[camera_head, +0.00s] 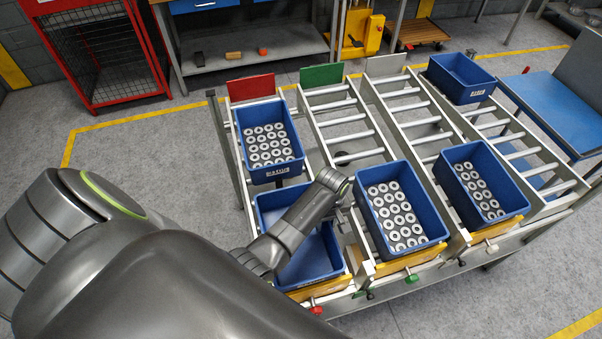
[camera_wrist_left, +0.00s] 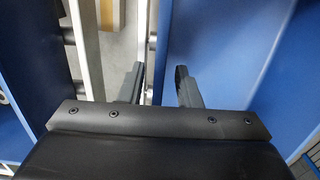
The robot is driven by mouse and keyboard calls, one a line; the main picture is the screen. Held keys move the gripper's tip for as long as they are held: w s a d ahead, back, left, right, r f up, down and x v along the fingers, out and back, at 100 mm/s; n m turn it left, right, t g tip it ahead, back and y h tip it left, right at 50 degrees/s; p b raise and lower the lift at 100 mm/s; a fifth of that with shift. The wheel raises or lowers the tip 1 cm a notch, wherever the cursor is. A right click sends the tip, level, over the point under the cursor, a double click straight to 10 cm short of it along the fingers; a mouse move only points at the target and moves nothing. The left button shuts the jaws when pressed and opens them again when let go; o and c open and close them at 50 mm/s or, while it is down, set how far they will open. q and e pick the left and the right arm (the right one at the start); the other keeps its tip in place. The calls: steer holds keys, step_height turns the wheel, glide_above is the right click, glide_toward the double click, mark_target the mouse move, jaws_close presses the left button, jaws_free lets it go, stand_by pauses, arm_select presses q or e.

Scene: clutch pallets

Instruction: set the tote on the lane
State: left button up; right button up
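Several blue totes stand on the sloping roller lanes in the head view. One tote full of grey rings (camera_head: 358,199) is at the front of the second lane, by my left gripper (camera_wrist_left: 158,85). The gripper's two fingers are apart, with a blue wall edge and a pale rail showing between and beyond them; I cannot tell whether they touch the wall. An empty-looking tote (camera_head: 318,262) is at the front of the first lane, partly hidden by my left arm. Behind it is another ring-filled tote (camera_head: 270,174). My right gripper is not in view.
Another ring-filled tote (camera_head: 522,207) is at the front of the third lane, and a tote (camera_head: 459,92) sits far back right. Red (camera_head: 251,87) and green (camera_head: 322,75) plates mark lane ends. The second lane's rollers (camera_head: 345,120) are bare behind its tote. A blue-topped table (camera_head: 550,100) stands right.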

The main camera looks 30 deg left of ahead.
arm_select(q)
steer(key=shift+w+d, duration=0.1)
steer(key=shift+d, duration=0.2)
steer(key=shift+s+d+r, duration=0.1)
steer(key=shift+s+r, duration=0.1)
steer(key=shift+s, duration=0.1)
steer(key=shift+c, duration=0.8)
steer(key=shift+s, duration=0.2)
steer(key=c, duration=0.5)
jaws_close()
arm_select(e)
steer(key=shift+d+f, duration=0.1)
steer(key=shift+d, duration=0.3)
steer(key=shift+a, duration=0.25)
